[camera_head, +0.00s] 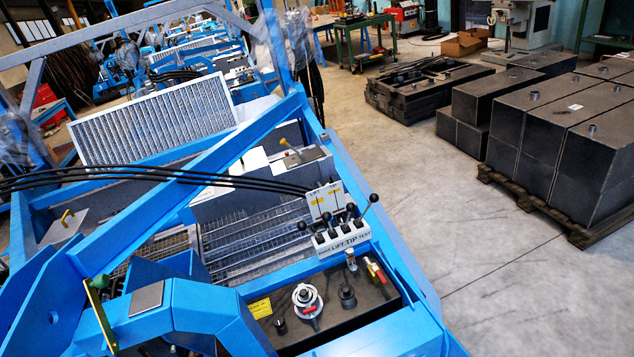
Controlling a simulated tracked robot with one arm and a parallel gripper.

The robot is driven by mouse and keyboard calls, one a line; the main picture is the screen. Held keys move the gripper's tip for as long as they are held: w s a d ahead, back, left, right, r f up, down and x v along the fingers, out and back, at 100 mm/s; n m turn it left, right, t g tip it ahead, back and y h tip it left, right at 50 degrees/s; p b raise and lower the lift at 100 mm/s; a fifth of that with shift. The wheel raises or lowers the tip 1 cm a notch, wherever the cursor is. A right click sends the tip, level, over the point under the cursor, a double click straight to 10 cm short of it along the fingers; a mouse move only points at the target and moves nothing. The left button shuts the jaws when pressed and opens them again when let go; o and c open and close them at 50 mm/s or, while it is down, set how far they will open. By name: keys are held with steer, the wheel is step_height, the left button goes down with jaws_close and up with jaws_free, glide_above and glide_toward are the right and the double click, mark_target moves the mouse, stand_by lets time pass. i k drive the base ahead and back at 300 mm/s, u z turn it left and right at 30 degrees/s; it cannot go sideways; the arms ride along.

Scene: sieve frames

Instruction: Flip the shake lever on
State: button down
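A white lever block (341,237) with several black ball-topped levers sits on the blue sieve frame, right of the picture's middle. The rightmost lever (373,199) leans up and to the right. The middle levers stand closer together. I cannot make out my gripper in this view.
Below the block, a dark panel (340,325) carries a round white-and-red switch (307,300) and caps. Black hoses (150,172) run to the block from the left. Blue beams (190,185) cross the left side. Open concrete floor (480,235) and dark tanks (560,130) lie right.

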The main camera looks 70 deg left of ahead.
mark_target(302, 225)
steer(key=u, duration=0.4)
steer(key=i, duration=1)
steer(key=u, duration=0.65)
